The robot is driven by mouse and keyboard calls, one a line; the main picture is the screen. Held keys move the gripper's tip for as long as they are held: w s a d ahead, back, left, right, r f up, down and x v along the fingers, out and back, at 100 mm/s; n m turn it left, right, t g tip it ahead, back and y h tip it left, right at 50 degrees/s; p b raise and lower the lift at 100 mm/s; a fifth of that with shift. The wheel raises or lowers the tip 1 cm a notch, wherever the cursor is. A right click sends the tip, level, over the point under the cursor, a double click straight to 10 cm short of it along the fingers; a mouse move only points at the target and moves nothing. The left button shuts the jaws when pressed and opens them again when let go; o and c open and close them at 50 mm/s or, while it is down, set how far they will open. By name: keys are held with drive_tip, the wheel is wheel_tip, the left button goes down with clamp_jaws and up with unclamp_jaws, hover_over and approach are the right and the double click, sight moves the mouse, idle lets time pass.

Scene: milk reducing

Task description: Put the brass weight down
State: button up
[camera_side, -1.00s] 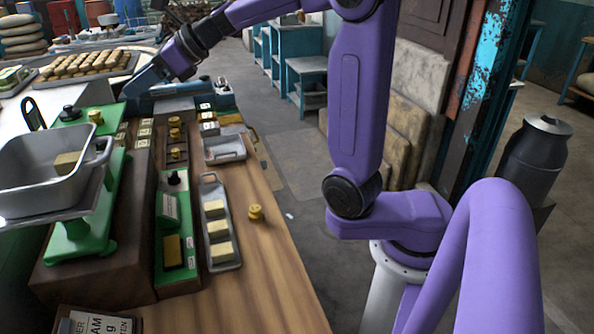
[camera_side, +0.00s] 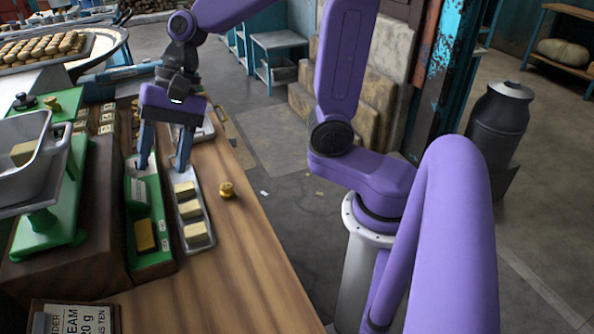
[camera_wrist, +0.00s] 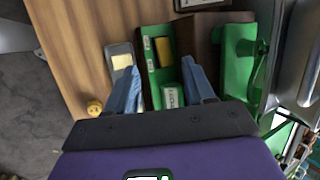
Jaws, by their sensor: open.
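A small brass weight (camera_side: 227,190) stands on the wooden table, right of the metal tray of pale blocks. It also shows in the wrist view (camera_wrist: 94,107), left of my gripper. My gripper (camera_side: 163,164) points down with its blue fingers wide apart, near the far end of the green box (camera_side: 154,262). It stands apart from the brass weight, to its left and farther back. In the wrist view, my gripper (camera_wrist: 161,72) has part of the green box between its fingers and nothing clearly held. Other brass weights by the back rack are mostly hidden behind my gripper.
The metal tray (camera_side: 206,240) holds pale blocks. The green box holds a yellow block (camera_side: 145,236). A green scale (camera_side: 50,238) with a grey pan stands at left. A lettered card (camera_side: 72,318) lies in front. The table's front right is clear.

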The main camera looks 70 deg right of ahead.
drive_tip(key=s+d+f+n+h, duration=0.2)
drive_tip(key=s+d+n, duration=0.3)
drive_tip(key=s+n, duration=0.4)
drive_tip(key=s+d+f+n+h, duration=0.3)
drive_tip(key=s+d+f+n, duration=0.2)
drive_tip(key=s+n, duration=0.5)
drive_tip(key=shift+d+n+g+h, duration=0.3)
drive_tip(key=shift+d+n+g, duration=0.15)
drive_tip(key=shift+n, duration=0.25)
drive_tip(key=shift+r, duration=0.1)
idle(0.9)
